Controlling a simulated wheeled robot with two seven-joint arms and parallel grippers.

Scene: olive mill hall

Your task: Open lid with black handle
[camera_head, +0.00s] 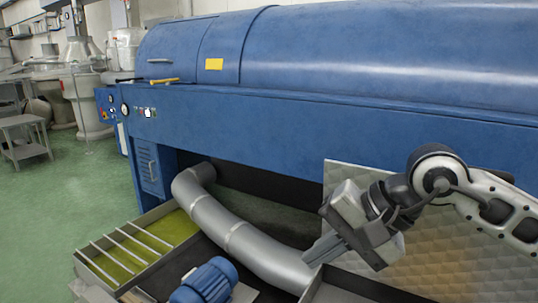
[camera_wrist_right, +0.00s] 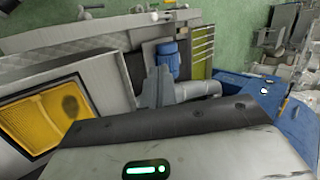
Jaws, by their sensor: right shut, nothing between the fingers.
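A metal plate with a quilted pattern (camera_head: 440,240) stands upright at the right of the head view, in front of the blue machine. It looks like the lid, raised. My right gripper (camera_head: 322,252) is in front of the plate's left part, pointing down and left. Its fingers are together and empty. They also show in the right wrist view (camera_wrist_right: 157,88). I cannot tell whether the gripper touches the plate. My left gripper is not in view.
The long blue machine (camera_head: 330,50) fills the back. A grey pipe (camera_head: 235,235), a blue motor (camera_head: 207,283) and a slatted tray with green liquid (camera_head: 165,228) lie left of my right gripper. The wrist view shows a yellow-lit opening (camera_wrist_right: 42,118). Green floor is free at left.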

